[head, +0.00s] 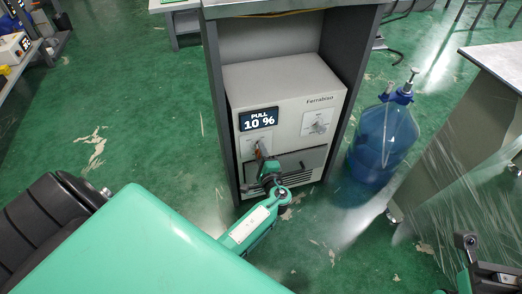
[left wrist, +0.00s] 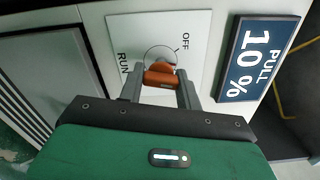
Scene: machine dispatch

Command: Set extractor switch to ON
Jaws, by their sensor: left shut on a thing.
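The extractor (head: 285,90) is a beige box with a lit display reading PULL 10 % (head: 258,119), inside a grey cabinet. Its orange switch (left wrist: 163,75) sits on a white plate marked OFF and RUN, and also shows below the display in the head view (head: 259,150). My left gripper (left wrist: 160,88) is shut on the orange switch, one finger on each side; in the head view it reaches the extractor's front (head: 263,162). The fingers hide part of the switch, and I cannot tell exactly where it points. Part of my right gripper (head: 466,246) shows at the lower right, away from the extractor.
A second white plate (head: 318,122) is on the extractor's front, right of the display. A blue water bottle (head: 384,140) stands on the floor right of the cabinet (head: 218,110). A grey-topped table (head: 500,62) is at the right. Green floor (head: 150,110) is open to the left.

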